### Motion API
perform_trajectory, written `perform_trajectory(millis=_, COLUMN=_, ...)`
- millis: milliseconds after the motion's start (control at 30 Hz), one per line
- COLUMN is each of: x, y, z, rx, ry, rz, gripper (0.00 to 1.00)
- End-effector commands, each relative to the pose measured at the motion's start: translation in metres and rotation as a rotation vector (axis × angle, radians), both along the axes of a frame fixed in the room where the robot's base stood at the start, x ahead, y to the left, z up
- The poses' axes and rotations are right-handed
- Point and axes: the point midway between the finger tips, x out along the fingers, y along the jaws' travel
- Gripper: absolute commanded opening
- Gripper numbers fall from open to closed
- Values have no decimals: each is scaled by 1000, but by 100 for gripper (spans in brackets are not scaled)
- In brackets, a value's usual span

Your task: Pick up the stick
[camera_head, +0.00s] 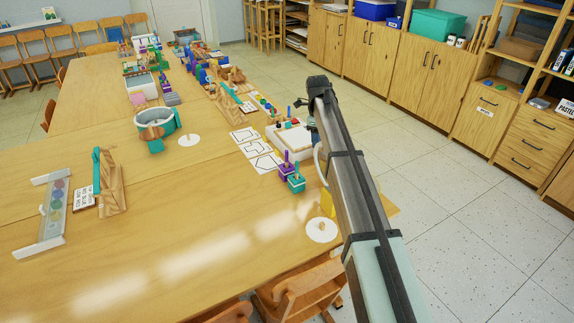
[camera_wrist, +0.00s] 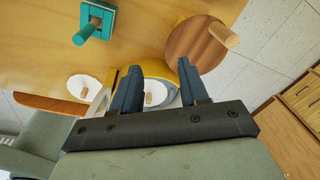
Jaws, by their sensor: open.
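My gripper (camera_wrist: 158,70) is open in the wrist view, its two dark fingers apart. Between the fingers shows a pale wooden stick (camera_wrist: 155,92), end toward the camera, over a grey-white round base partly hidden by the fingers. I cannot tell how far it is from the fingers. Which stick is meant is unclear. In the head view, my arm hides the gripper.
A yellow piece (camera_head: 327,202) and a white disc with a peg (camera_head: 322,231) lie near the table edge. Purple (camera_head: 287,173) and teal (camera_head: 297,185) stackers stand close by. Line-drawn cards (camera_head: 254,150) lie behind. The table (camera_head: 190,240) is clear at front centre.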

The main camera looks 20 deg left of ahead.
Motion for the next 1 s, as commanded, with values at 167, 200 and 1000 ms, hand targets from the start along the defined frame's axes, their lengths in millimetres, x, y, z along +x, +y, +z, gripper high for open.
perform_trajectory(millis=167, x=-16, y=85, z=27, rx=53, ry=40, rz=53, gripper=44)
perform_trajectory(millis=200, x=-20, y=96, z=31, rx=60, ry=47, rz=60, gripper=44)
perform_trajectory(millis=1000, x=-31, y=121, z=-40, rx=77, ry=66, rz=78, gripper=44)
